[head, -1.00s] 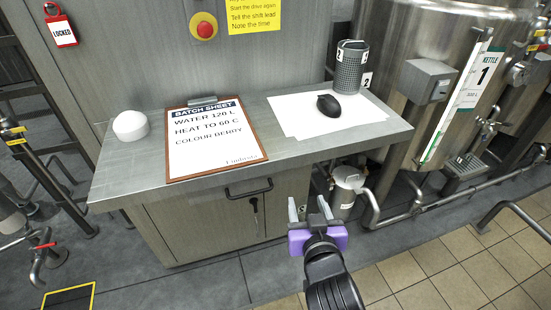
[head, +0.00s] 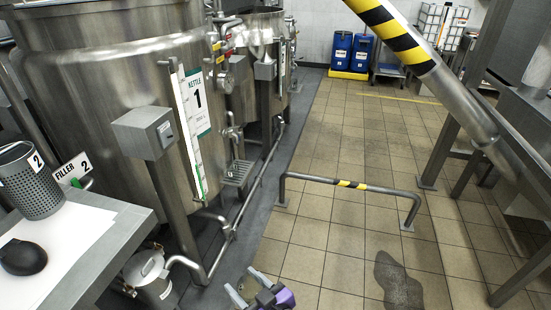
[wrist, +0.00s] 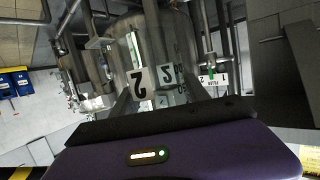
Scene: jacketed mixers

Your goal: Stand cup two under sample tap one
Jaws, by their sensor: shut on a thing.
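My gripper (head: 246,289), with a purple body, is at the bottom edge of the head view, over the floor. The cup cannot be made out in the head view. Sample tap one (head: 232,133) appears to be the small tap on the front of kettle 1 (head: 110,85). A small slatted drip tray (head: 238,173) is below it, with nothing seen on it. The gripper is well apart from both, nearer to me.
A desk (head: 115,245) is at the left, with a perforated grey canister (head: 35,190) marked 2 and a black mouse (head: 22,257). A lidded steel pot (head: 150,275) stands beside it. A low rail (head: 335,182) crosses the tiles. A striped pole (head: 405,45) slants at upper right.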

